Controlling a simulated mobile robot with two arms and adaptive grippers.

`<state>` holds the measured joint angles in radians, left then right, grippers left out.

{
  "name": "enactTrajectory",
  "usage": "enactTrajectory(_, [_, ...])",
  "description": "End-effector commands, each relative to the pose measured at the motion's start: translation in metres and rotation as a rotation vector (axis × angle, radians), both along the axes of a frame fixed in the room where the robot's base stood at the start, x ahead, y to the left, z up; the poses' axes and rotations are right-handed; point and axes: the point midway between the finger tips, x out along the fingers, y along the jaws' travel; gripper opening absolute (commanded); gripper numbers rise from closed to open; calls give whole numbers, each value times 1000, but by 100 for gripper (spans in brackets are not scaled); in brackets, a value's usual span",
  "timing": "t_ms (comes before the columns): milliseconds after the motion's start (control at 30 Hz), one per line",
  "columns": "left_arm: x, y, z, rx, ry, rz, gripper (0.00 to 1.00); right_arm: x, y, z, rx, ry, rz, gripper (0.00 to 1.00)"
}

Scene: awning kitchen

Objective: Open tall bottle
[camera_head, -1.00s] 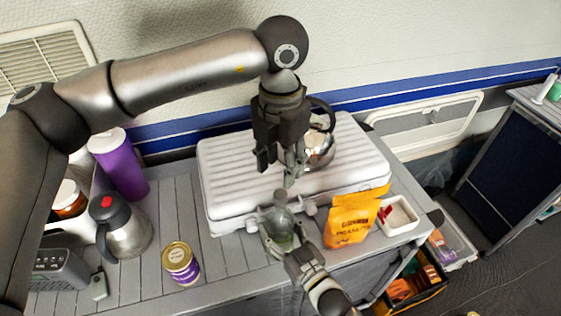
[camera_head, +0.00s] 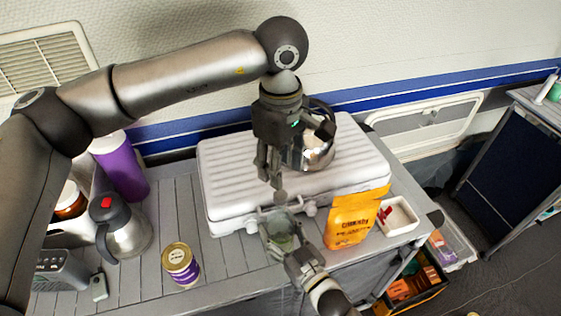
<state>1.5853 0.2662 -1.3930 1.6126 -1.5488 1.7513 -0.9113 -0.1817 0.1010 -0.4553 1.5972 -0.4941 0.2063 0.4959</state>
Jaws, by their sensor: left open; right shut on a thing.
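The tall bottle (camera_head: 281,241), greenish and see-through, stands in front of the white ribbed case. My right gripper (camera_head: 286,246), coming from the lower right, is shut on it. Its top looks wide and uncovered from here. A small round grey piece (camera_head: 280,197) shows just above it, right below my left fingertips; I cannot tell whether it touches them or the bottle. My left gripper (camera_head: 270,180) is open, pointing down above the bottle. Its fingers are seen nearly side-on, and the lower part of the bottle is partly hidden by my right gripper.
The white case (camera_head: 230,180) lies on the grey slatted counter with a shiny kettle (camera_head: 317,150) on it. An orange bag (camera_head: 352,218) and white tray (camera_head: 399,217) stand right. A tin (camera_head: 180,264), steel jug (camera_head: 127,238) and purple bottle (camera_head: 123,172) stand left.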

Motion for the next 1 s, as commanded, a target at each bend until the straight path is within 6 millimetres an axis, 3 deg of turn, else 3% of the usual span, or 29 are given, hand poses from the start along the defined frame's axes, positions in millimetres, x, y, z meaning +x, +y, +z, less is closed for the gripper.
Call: enactTrajectory(1000, [0,0,0,0,0,-1572,44,0,0,-1,0,1,0,0])
